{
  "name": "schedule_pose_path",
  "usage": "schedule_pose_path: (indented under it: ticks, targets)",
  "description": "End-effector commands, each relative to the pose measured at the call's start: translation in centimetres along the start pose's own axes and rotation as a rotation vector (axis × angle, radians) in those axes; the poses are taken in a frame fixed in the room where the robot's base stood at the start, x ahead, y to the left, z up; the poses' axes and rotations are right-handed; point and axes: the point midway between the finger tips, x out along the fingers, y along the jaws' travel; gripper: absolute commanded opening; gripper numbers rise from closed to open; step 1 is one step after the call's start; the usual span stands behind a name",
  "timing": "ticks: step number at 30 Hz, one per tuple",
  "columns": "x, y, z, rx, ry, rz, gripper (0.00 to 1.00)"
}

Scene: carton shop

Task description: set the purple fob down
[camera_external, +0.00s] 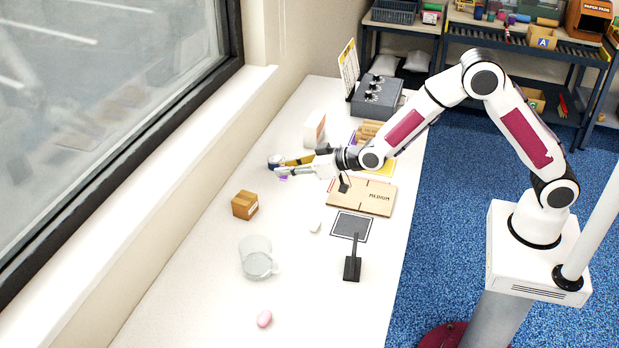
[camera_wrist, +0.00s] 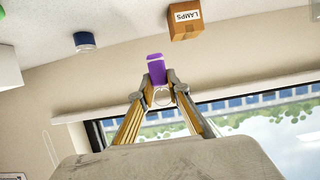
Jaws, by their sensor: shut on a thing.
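The purple fob (camera_wrist: 155,68) is pinched between the fingertips of my gripper (camera_wrist: 159,82) in the wrist view. A thin metal ring (camera_wrist: 162,97) hangs at the fob's near end, between the fingers. In the external view my gripper (camera_external: 284,168) reaches out level over the far-left part of the white table, and a little of the purple fob (camera_external: 283,177) shows at its tips. The fob seems to be clear of the tabletop, but its height is hard to tell.
A brown LAMPS box (camera_external: 245,205) and a blue-topped round thing (camera_wrist: 85,41) are near the gripper. A white box (camera_external: 314,128), flat MEDIUM carton (camera_external: 372,199), glass mug (camera_external: 257,260), black stand (camera_external: 352,268) and pink egg-shaped thing (camera_external: 264,319) are on the table (camera_external: 190,300).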

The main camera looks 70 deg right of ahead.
Motion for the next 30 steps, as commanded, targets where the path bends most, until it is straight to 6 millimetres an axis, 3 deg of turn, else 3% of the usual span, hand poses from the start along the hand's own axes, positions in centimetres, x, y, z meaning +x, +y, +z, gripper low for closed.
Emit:
schedule_pose_path:
  ticks: [21, 30]
  targets:
    - [-2.8, -11.7, 0.6, -0.133, 0.0, -0.317, 0.07]
    - [-3.7, -13.8, 1.4, -0.159, -0.002, -0.382, 0.07]
